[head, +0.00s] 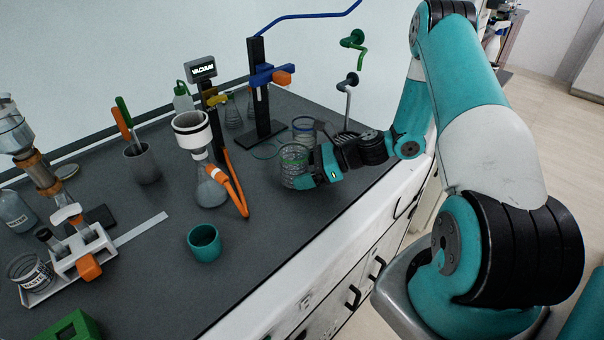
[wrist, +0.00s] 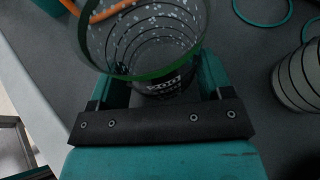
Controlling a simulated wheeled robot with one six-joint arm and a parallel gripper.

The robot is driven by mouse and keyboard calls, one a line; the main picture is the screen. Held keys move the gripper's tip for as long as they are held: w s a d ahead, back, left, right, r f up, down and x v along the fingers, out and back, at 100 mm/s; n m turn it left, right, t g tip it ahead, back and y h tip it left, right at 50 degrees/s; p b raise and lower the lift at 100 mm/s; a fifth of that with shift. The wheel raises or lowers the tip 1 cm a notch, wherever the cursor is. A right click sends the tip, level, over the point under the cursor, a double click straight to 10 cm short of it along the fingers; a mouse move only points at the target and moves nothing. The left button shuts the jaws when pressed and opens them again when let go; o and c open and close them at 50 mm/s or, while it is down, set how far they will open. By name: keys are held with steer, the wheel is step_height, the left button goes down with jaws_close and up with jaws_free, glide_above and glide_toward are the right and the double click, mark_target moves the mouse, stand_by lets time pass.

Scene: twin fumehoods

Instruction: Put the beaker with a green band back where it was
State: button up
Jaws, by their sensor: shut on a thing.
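The clear beaker with a green band (head: 292,158) is upright in my gripper (head: 314,172), near the front edge of the dark bench. In the wrist view the beaker's green rim (wrist: 150,77) and clear wall fill the top, with white lettering on its side. The fingers of my gripper (wrist: 158,92) are shut on it from both sides. I cannot tell whether its base touches the bench. A thin green ring (head: 264,151) lies on the bench just behind and left of the beaker; a green ring also shows in the wrist view (wrist: 263,22).
A second clear beaker (head: 303,124) stands close behind; a clear vessel also shows at the right of the wrist view (wrist: 301,78). A filter flask (head: 209,188) with an orange hose stands left, and a teal cup (head: 204,244) front left. A stand (head: 261,100) rises behind.

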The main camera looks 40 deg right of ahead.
steer(key=shift+f, duration=0.65)
steer(key=o, duration=1.1)
steer(key=shift+f, duration=0.15)
